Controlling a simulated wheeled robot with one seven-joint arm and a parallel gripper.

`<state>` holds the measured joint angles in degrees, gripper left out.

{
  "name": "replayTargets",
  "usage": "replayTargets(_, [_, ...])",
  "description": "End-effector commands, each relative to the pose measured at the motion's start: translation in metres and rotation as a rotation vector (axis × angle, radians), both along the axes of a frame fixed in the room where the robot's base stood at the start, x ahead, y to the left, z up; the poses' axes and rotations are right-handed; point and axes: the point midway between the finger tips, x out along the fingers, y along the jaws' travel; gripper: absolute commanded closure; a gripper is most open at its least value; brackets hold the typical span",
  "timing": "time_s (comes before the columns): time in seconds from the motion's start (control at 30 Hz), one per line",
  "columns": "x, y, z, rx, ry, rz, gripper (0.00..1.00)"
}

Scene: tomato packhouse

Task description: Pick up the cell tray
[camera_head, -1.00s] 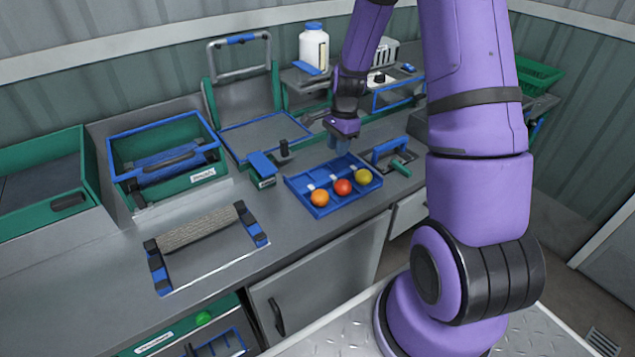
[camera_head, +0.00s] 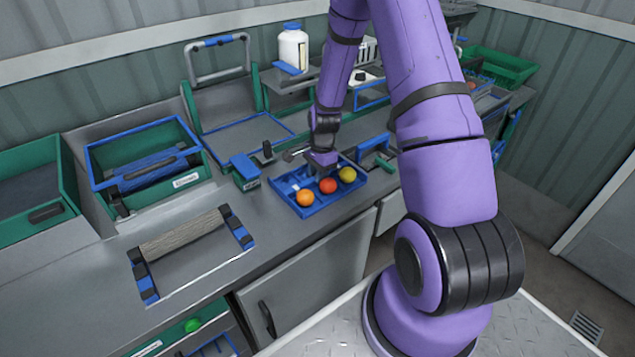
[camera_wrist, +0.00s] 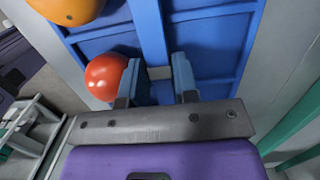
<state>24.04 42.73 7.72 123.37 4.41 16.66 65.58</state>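The cell tray (camera_head: 333,203) is blue, with divided cells, and lies flat on the grey counter. An orange fruit (camera_head: 305,197), a red fruit (camera_head: 328,186) and a yellow fruit (camera_head: 347,174) sit in a row along its near side. My gripper (camera_head: 321,168) is low over the tray, behind the red fruit. In the wrist view, the two fingers of my gripper (camera_wrist: 158,82) are apart, one on each side of the tray's raised middle divider (camera_wrist: 150,35). The left finger is close to the red fruit (camera_wrist: 106,77). Whether the fingers touch the divider is unclear.
A blue and green scanner-like device (camera_head: 244,170) stands just left of the tray. A blue-handled tool (camera_head: 374,145) lies to its right. A green crate with blue rim (camera_head: 185,182) and a framed grey plate (camera_head: 190,250) are further left. The counter's front edge is near the tray.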

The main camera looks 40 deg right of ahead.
Motion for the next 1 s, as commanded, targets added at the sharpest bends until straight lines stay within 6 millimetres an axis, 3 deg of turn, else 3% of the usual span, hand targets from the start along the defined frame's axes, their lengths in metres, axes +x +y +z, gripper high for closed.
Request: replayTargets(1.0, [0.0003, 0.0005, -0.0093, 0.0, -0.001, 0.001, 0.72])
